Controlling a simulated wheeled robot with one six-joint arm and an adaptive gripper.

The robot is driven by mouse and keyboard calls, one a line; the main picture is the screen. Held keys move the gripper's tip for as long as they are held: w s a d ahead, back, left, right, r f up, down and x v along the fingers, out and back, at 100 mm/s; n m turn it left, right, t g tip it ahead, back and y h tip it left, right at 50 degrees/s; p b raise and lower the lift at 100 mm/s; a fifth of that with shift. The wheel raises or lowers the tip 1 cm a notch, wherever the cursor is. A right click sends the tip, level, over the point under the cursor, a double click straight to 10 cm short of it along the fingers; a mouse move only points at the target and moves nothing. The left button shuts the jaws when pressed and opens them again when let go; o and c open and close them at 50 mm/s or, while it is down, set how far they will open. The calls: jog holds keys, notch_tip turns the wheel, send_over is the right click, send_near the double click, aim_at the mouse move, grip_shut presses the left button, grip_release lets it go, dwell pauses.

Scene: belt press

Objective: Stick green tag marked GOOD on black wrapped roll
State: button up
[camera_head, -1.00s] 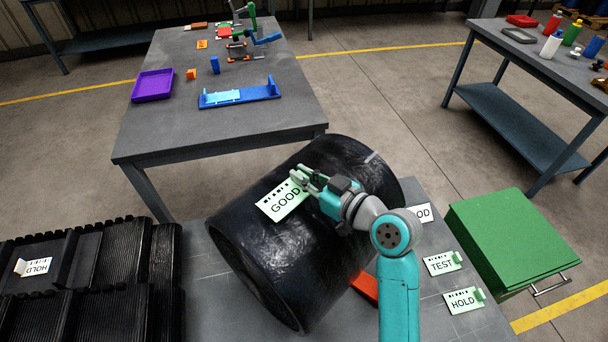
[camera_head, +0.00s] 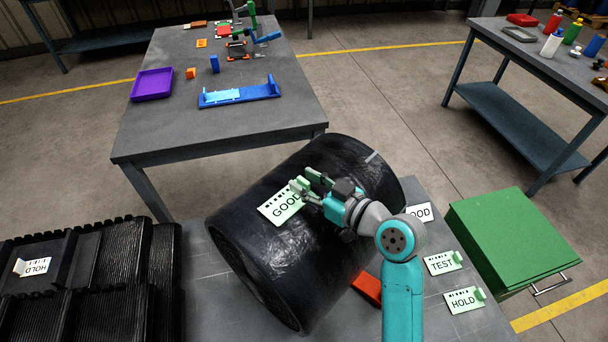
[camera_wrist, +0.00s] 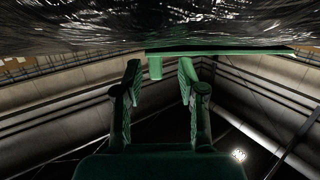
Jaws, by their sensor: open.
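The green-edged white tag marked GOOD (camera_head: 279,207) lies against the upper side of the black wrapped roll (camera_head: 262,247). In the wrist view the tag shows edge-on as a thin green strip (camera_wrist: 225,51) along the roll's surface (camera_wrist: 90,28), with a short tab between my fingers. Any small gap between tag and roll cannot be told. My gripper (camera_head: 305,183) is at the tag's right end, its fingers spread apart. In the wrist view the fingers of my gripper (camera_wrist: 159,78) stand clear on both sides of the tab.
The roll rests on a grey table with a red block (camera_head: 367,288) beside it. Tags marked TEST (camera_head: 440,263) and HOLD (camera_head: 462,301) and a partly hidden one lie at right. A green box (camera_head: 510,238) stands further right. Black ribbed belts (camera_head: 120,280) fill the left.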

jog(key=r+v, duration=0.1)
jog(key=v, duration=1)
jog(key=shift+s+d+r, duration=0.1)
jog(key=f+v, duration=0.1)
jog(key=v, duration=0.5)
jog(key=shift+s+d+r, duration=0.25)
jog(key=shift+s+r, duration=0.05)
jog(key=shift+r, duration=0.2)
dwell(0.5)
jog(key=shift+d, duration=0.1)
jog(key=f+v, duration=0.1)
jog(key=v, duration=0.5)
jog(key=shift+d+r, duration=0.2)
jog(key=shift+d, duration=0.4)
dwell(0.4)
jog(key=shift+f, duration=0.1)
dwell(1.1)
